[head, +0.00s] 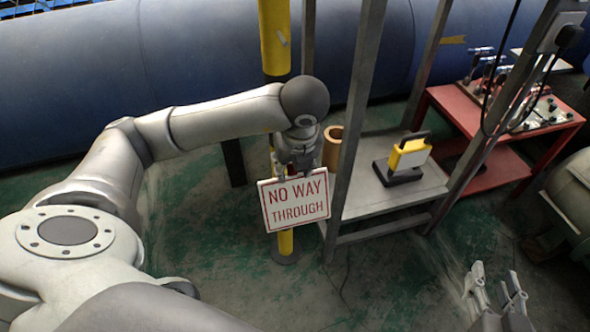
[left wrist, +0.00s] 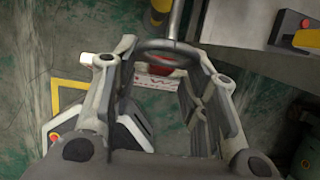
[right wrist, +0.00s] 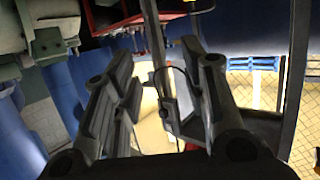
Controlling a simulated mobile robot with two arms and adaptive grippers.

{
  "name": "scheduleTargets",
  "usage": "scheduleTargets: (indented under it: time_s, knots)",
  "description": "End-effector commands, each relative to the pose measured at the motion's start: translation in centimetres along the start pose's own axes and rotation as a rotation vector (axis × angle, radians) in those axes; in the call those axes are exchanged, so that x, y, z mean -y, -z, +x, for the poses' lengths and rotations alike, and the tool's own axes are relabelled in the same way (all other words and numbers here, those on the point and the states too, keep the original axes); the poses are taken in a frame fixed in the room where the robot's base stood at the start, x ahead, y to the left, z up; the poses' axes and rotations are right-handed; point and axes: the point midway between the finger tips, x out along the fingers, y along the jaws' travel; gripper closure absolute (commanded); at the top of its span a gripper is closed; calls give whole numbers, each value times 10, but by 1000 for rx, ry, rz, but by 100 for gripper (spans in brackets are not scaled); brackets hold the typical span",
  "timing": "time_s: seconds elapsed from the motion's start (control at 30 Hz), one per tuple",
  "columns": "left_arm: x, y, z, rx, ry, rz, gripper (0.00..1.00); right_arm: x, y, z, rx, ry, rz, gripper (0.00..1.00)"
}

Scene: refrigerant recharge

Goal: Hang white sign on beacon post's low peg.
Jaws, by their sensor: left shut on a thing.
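The white sign (head: 295,202) has a red border and red words "NO WAY THROUGH". It hangs slightly tilted below my left gripper (head: 298,165), which is shut on its top. In the left wrist view a dark loop lies between the fingers and a strip of the sign (left wrist: 155,82) shows beyond it. The yellow and black beacon post (head: 274,42) stands behind the sign, which covers part of its lower length. My right gripper (head: 497,288) is open and empty at lower right.
A grey steel frame upright (head: 352,130) stands just right of the sign. A grey low shelf (head: 368,203) holds a yellow and black device (head: 407,158). A brown cylinder (head: 332,147) stands behind the sign. A red bench (head: 465,120) is at right. Green floor in front is clear.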

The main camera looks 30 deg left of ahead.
Motion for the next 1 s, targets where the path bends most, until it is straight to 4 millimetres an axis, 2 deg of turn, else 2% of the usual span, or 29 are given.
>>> scheduleTargets:
  time_s: [0.7,1.0]
  knots:
    - [0,-17,7,0,1,0,100,6,35,1,-191,14,1,60]
    - [0,-18,7,0,1,1,100,7,40,2,-206,16,1,60]
